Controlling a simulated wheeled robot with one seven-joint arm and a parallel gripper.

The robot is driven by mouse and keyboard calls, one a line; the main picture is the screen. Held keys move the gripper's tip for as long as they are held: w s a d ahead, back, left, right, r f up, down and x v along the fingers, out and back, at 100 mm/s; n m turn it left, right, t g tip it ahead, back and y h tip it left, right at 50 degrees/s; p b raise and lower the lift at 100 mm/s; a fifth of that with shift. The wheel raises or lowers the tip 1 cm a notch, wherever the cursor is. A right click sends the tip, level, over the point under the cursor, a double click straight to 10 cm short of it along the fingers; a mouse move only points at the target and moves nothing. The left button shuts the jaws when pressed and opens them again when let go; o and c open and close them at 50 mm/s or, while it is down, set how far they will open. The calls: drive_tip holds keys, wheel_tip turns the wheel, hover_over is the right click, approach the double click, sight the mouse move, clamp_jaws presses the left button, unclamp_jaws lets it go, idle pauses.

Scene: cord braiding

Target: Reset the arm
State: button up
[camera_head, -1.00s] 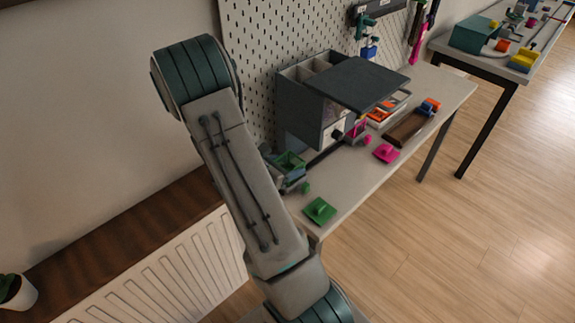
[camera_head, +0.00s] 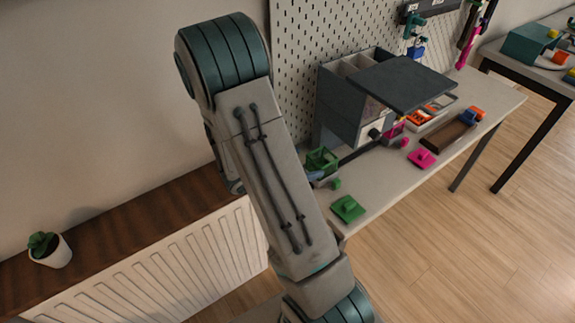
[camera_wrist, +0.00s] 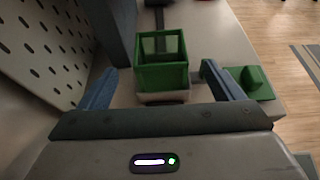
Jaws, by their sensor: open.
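My arm (camera_head: 265,165) crosses the middle of the head view and hides most of my gripper there. In the wrist view my gripper (camera_wrist: 159,66) is open, its two blue-grey fingers wide apart. An open green box (camera_wrist: 163,76) stands on a pale base ahead of the fingers, in the gap between them as seen. I see nothing held, and cannot tell if a finger touches the box. The green box also shows in the head view (camera_head: 321,160), just right of my arm.
A green block with a knob (camera_head: 347,208) lies near the table's (camera_head: 385,185) front edge. A dark grey cabinet (camera_head: 340,108) stands behind, against the pegboard (camera_head: 300,60). A pink piece (camera_head: 422,159) and a brown tray (camera_head: 447,135) lie farther right. A potted plant (camera_head: 50,250) is at left.

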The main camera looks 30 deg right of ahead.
drive_tip(key=v, duration=0.6)
drive_tip(key=shift+a+r, duration=0.2)
drive_tip(key=shift+a, duration=0.15)
drive_tip(key=s+a+r+m+g+y+p, duration=0.1)
drive_tip(key=s+a+r+m+g+y, duration=0.2)
drive_tip(key=s+r+m+y, duration=0.5)
drive_tip(key=s+a+r+m+t+y, duration=0.2)
drive_tip(key=a+r+m, duration=0.1)
drive_tip(key=a+m, duration=0.2)
drive_tip(key=s+a+r+m+t+y+p, duration=0.1)
drive_tip(key=s+a+r+m+t+y, duration=0.1)
drive_tip(key=a+r+m+y, duration=0.1)
drive_tip(key=a+r+m, duration=0.1)
drive_tip(key=a+m, duration=0.1)
drive_tip(key=m, duration=0.1)
drive_tip(key=shift+t+y, duration=0.3)
